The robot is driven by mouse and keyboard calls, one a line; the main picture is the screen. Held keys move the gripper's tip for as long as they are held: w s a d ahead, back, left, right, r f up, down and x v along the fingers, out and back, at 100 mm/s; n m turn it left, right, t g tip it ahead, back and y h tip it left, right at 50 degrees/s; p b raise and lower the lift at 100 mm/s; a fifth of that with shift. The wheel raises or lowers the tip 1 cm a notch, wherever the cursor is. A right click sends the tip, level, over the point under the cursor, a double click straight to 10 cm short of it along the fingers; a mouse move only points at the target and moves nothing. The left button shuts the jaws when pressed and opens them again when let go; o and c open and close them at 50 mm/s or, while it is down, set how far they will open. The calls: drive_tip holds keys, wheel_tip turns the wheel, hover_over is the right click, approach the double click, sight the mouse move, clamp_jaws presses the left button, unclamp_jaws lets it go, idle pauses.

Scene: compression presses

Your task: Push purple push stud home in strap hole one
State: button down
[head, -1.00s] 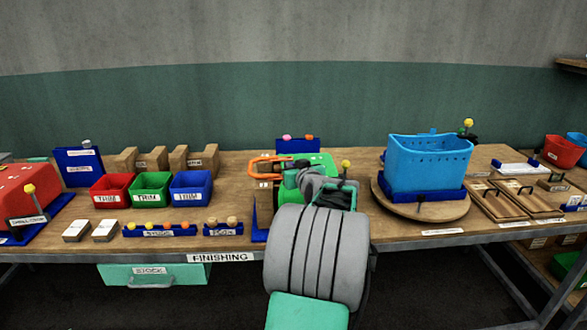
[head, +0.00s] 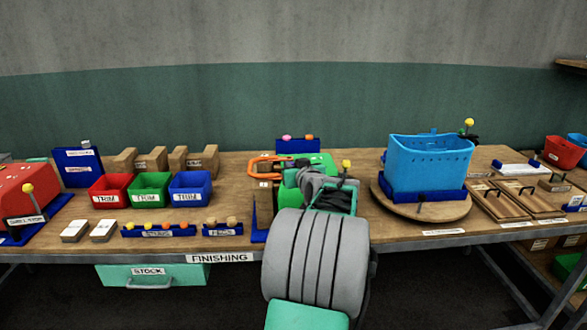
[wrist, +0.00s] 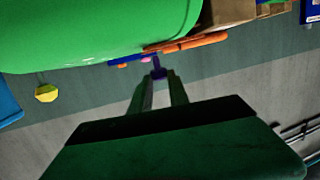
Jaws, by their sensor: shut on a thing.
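My gripper (wrist: 159,90) is shut on the purple push stud (wrist: 159,71), which sticks out past the fingertips in the wrist view. The orange strap (wrist: 188,43) lies just beyond the stud, along the edge of a large green body (wrist: 100,30). In the head view the strap (head: 262,160) loops out to the left of the green body (head: 325,160), and my gripper is close beside it, largely hidden by my wrist. I cannot make out strap hole one, nor whether the stud touches the strap.
A blue rack (head: 298,147) with pink and orange studs stands behind. A light-blue basket (head: 430,165) sits on a round wooden turntable (head: 425,211) to the right. Red, green and blue trim bins (head: 190,187) and a stud holder (head: 160,231) are left. A yellow-knobbed lever (head: 347,164) is close to my wrist.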

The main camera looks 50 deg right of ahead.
drive_tip(key=shift+f+b, duration=1.55)
drive_tip(key=shift+b, duration=0.25)
drive_tip(key=c, duration=1.2)
unclamp_jaws()
drive_tip(key=shift+o, duration=0.2)
drive_tip(key=b+v, duration=0.1)
drive_tip(key=v, duration=0.6)
drive_tip(key=shift+s+a, duration=0.25)
drive_tip(key=shift+s, duration=0.05)
drive_tip(key=shift+a+r, duration=0.1)
